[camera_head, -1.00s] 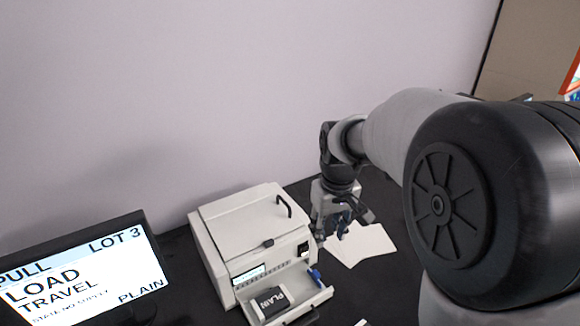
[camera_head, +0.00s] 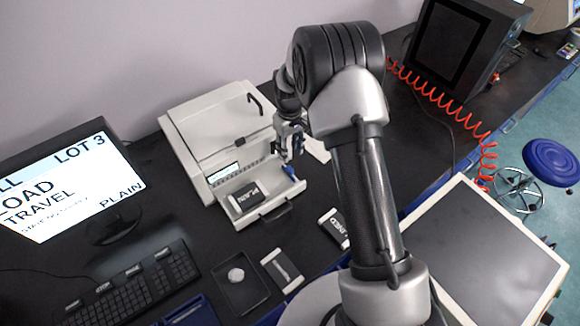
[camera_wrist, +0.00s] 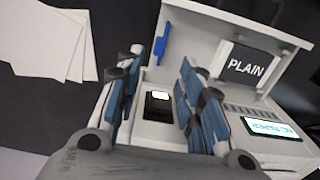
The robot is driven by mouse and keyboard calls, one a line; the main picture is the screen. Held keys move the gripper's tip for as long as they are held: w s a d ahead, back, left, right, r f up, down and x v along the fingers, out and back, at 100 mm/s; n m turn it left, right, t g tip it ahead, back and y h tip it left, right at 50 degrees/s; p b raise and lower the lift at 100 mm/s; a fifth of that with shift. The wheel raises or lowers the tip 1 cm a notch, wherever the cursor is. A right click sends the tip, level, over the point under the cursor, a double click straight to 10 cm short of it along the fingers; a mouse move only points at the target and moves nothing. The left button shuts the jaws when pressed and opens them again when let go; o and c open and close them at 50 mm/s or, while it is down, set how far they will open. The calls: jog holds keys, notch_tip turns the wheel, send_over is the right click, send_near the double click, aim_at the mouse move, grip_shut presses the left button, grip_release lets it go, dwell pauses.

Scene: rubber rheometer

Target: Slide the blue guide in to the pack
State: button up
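The blue guide (camera_head: 290,170) stands at the right end of the pulled-out tray (camera_head: 268,208) of the white machine. In the wrist view the guide (camera_wrist: 162,43) is a small upright blue piece beside the tray wall, beyond my fingertips. The pack marked PLAIN (camera_head: 248,196) lies at the left of the tray, with bare tray between it and the guide. It also shows in the wrist view (camera_wrist: 245,66). My gripper (camera_head: 289,143) hangs just above and behind the guide, near the machine's front right. Its blue-padded fingers (camera_wrist: 158,78) are apart, with nothing held between them.
The white machine (camera_head: 215,125) stands behind the tray. White sheets (camera_wrist: 45,42) lie beside it. Another dark pack (camera_head: 333,228), a black dish (camera_head: 240,285), a keyboard (camera_head: 135,285) and a monitor (camera_head: 70,185) are around the bench front and left.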

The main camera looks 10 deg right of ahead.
aim_at(290, 169)
notch_tip(290, 169, down, 10)
jog(key=shift+r+b, duration=0.2)
jog(key=shift+b, duration=0.5)
grip_shut()
dwell(0.4)
